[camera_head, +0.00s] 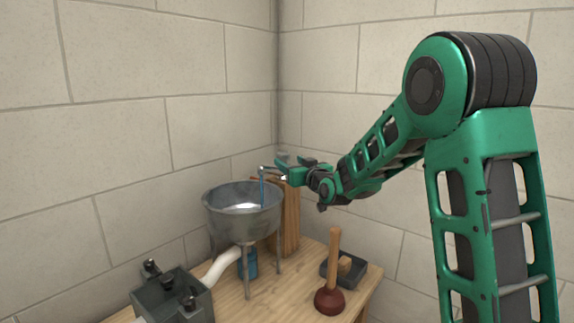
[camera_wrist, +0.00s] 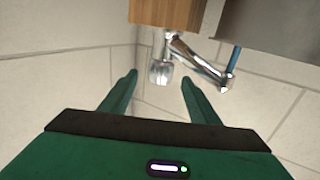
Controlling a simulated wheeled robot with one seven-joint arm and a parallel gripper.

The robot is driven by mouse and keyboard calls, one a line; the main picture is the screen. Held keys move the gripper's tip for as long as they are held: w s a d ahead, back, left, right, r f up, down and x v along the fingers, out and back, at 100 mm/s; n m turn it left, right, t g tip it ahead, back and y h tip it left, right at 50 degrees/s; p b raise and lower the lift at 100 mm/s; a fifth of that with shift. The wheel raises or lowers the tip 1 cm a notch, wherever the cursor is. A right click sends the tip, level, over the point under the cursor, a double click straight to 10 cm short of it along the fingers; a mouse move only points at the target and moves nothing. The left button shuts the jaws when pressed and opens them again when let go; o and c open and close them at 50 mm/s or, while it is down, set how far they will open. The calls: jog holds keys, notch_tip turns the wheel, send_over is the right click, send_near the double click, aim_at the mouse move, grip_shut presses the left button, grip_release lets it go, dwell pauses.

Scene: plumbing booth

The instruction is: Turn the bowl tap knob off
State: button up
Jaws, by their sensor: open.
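The metal bowl (camera_head: 214,203) stands on legs on the wooden bench, and its grey side shows at the top right of the wrist view (camera_wrist: 275,25). The tap spout (camera_head: 268,170) reaches over the bowl, with a thin blue water stream (camera_head: 262,192) below it. In the wrist view the silver tap knob (camera_wrist: 160,72) sits beside the wooden post, and the spout (camera_wrist: 195,60) runs right to the blue stream (camera_wrist: 234,60). My gripper (camera_wrist: 158,82) is open, its fingertips on either side of the knob. No contact is visible. The knob is hard to make out in the head view.
The wooden post (camera_head: 291,215) stands behind the bowl. A plunger (camera_head: 330,298) and a dark tray (camera_head: 356,269) are on the bench at right. A grey box with black knobs (camera_head: 172,298) is at front left. Block walls close in behind the tap.

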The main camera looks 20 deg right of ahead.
jog(key=shift+s+d+f+g+y, duration=0.1)
jog(key=shift+d+f+g+y, duration=0.2)
jog(key=shift+d+g, duration=0.15)
jog(key=n+y, duration=0.1)
jog(key=w+d+n+g+y, duration=0.1)
jog(key=y, duration=0.1)
jog(key=shift+d+f, duration=0.15)
jog(key=shift+f, duration=0.15)
jog(key=shift+d+r+n+y, duration=0.15)
jog(key=shift+r+n+y, duration=0.15)
jog(key=shift+n+y, duration=0.55)
jog(key=shift+s+r+n+g+y, duration=0.25)
jog(key=shift+r+n+y, duration=0.1)
jog(key=shift+y, duration=0.2)
jog(key=shift+w+a+r, duration=0.1)
jog(key=shift+w+a, duration=0.1)
jog(key=shift+w, duration=0.15)
jog(key=x, duration=1)
jog(key=shift+a, duration=0.1)
